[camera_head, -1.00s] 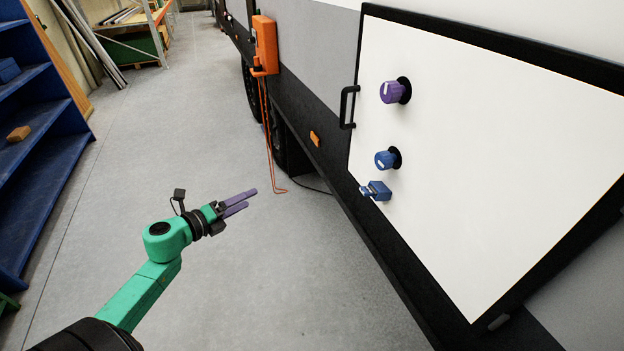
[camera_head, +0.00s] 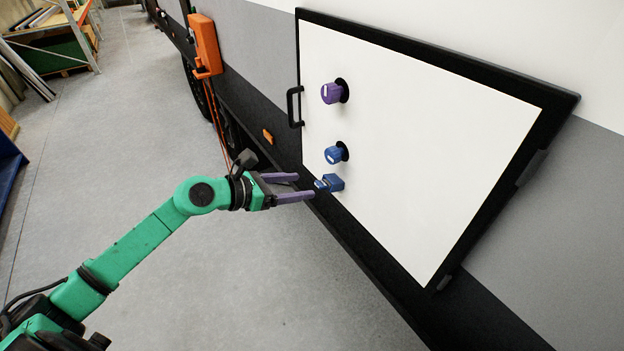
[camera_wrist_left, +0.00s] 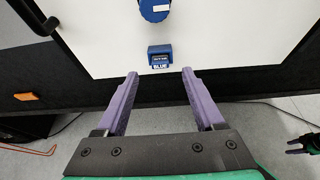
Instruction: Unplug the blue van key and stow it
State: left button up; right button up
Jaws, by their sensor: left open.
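A blue knob-shaped plug (camera_head: 334,154) sits in a round black mount on the white panel (camera_head: 410,130). Just below it a small blue block (camera_head: 334,183) juts from the panel. In the left wrist view this block (camera_wrist_left: 160,55) bears a label reading "BLUE", and the blue knob (camera_wrist_left: 154,9) is cut by the top edge. I cannot tell which one is the van key. My left gripper (camera_head: 306,187) is open and empty, its purple fingers level with the block and short of it. My right gripper (camera_wrist_left: 294,146) shows small at the wrist view's right edge.
A purple knob (camera_head: 332,92) is mounted above the blue one. A black handle (camera_head: 294,106) is on the panel's left edge. An orange box (camera_head: 204,45) with a cord hangs on the vehicle side. The grey floor (camera_head: 110,160) at left is clear.

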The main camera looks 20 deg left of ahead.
pick_arm(q)
jog(key=p+x, duration=0.1)
jog(key=x, duration=0.3)
jog(key=shift+w+d, duration=0.15)
jog(key=shift+w, duration=0.25)
jog(key=shift+w+d+f, duration=0.15)
jog(key=shift+d+f, duration=0.1)
grip_shut()
send_near(318, 184)
jog(key=shift+f+b+x, duration=0.2)
jog(key=shift+b+x, duration=0.15)
jog(key=shift+x, duration=0.8)
